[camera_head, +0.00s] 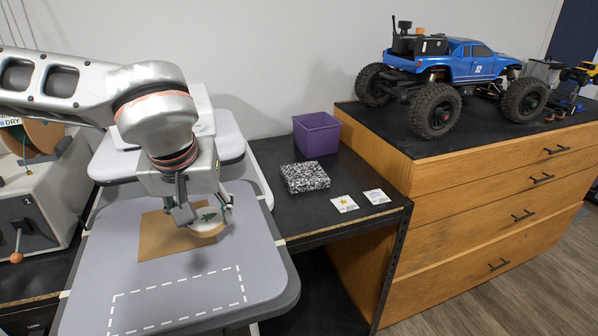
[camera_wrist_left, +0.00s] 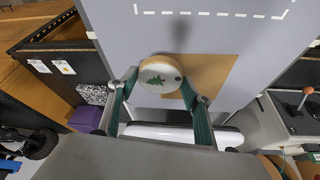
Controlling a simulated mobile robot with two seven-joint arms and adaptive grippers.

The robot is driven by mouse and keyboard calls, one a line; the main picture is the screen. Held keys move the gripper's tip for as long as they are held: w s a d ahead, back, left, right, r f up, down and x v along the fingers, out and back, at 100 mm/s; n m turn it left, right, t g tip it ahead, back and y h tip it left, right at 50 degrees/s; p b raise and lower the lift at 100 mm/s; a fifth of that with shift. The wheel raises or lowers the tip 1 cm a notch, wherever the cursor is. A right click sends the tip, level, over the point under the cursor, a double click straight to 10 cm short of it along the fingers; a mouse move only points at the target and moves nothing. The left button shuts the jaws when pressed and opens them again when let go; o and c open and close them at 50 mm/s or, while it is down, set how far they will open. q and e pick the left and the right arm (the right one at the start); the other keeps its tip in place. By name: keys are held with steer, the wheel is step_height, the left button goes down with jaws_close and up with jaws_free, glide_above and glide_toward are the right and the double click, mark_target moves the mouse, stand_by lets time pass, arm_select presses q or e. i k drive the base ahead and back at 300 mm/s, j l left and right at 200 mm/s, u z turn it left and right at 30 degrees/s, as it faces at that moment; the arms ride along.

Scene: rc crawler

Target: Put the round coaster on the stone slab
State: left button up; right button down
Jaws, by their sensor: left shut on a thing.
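The round coaster (camera_head: 207,221) is a pale disc with a wooden rim and a green tree on its face. My left gripper (camera_head: 208,213) is shut on it, with a finger at either side. In the left wrist view the coaster (camera_wrist_left: 160,74) shows between the fingertips of the left gripper (camera_wrist_left: 157,92). It is over the edge of a brown square sheet; whether it touches the sheet I cannot tell. The stone slab (camera_head: 305,177), speckled black and white, lies on the black bench to the right, its top bare. My right gripper is out of view.
The brown sheet (camera_head: 155,240) lies on a grey board (camera_head: 265,275) with a dashed white outline. A purple bin (camera_head: 317,134) stands behind the slab, and two cards (camera_head: 344,203) lie to its right. A blue crawler (camera_head: 462,62) stands on the wooden drawer cabinet (camera_head: 470,190).

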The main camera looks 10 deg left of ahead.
mark_target(304, 173)
steer(key=i+l+u, duration=0.2)
steer(key=l, duration=0.15)
steer(key=i+l+u, duration=0.2)
steer(key=l, duration=0.15)
steer(key=l+u, duration=0.15)
steer(key=l, duration=0.25)
steer(key=i+l+u, duration=0.2)
steer(key=l, duration=0.25)
steer(key=i+l+u, duration=0.25)
steer(key=i+l, duration=0.2)
steer(key=i, duration=0.1)
